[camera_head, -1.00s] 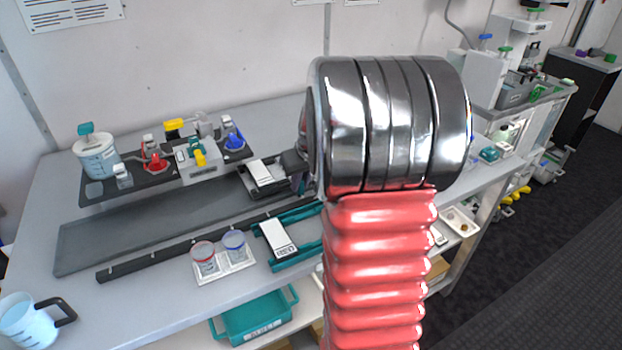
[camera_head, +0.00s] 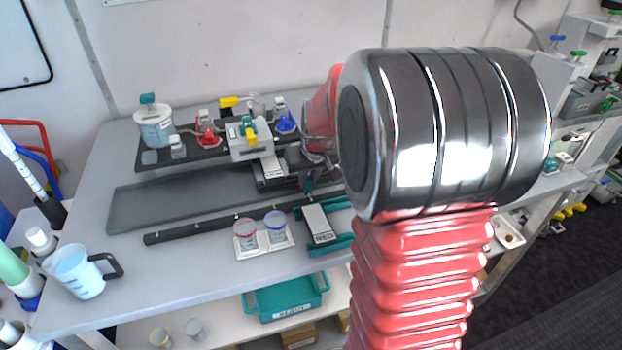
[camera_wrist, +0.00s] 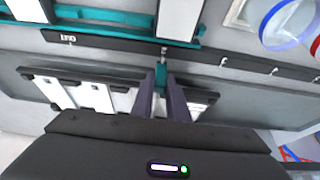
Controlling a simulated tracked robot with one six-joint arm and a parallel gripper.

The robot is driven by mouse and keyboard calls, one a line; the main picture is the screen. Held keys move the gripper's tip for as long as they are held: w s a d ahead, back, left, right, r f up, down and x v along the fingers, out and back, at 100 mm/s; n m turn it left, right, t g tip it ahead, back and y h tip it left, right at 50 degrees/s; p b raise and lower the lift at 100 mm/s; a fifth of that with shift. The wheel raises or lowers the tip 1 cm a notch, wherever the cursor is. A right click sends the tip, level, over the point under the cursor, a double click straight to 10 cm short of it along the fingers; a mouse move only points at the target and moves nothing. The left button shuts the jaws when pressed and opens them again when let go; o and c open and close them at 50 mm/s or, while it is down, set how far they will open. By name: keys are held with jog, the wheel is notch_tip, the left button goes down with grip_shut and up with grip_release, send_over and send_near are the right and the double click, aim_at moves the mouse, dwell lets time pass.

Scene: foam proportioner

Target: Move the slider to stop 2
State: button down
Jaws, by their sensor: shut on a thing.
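The slider (camera_head: 262,183) is a dark carriage with a white strip on top, on the grey track in the head view, beside the unit with the yellow tap. The wrist view shows its pale blocks (camera_wrist: 88,95) left of the fingers. My gripper (camera_wrist: 162,92) is shut on the slider's teal handle (camera_wrist: 160,72). The black stop rail (camera_head: 215,228) runs along the track's front with small pegs. In the wrist view the handle's tip is close to one rail peg (camera_wrist: 163,50); contact is unclear. My arm hides much of the gripper in the head view.
Red and blue rimmed cups (camera_head: 262,235) stand in front of the rail. A teal holder with a white card (camera_head: 320,222) is right of them. A jug (camera_head: 78,270) stands at the bench's front left. The track (camera_head: 165,200) left of the slider is clear.

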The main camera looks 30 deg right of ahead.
jog(key=c, duration=1.7)
grip_release()
jog(key=v, duration=1.3)
jog(key=shift+s+r, duration=0.1)
jog(key=shift+r, duration=0.25)
jog(key=s+a+n, duration=0.1)
jog(key=s+a, duration=0.4)
jog(key=a, duration=0.1)
jog(key=s+a+f+n, duration=0.1)
jog(key=s+a, duration=0.5)
jog(key=a, duration=0.1)
jog(key=s+a+f+t+y, duration=0.1)
jog(key=s+a, duration=0.5)
jog(key=shift+s+a+n, duration=0.25)
jog(key=shift+a+n, duration=0.05)
jog(key=shift+n, duration=0.1)
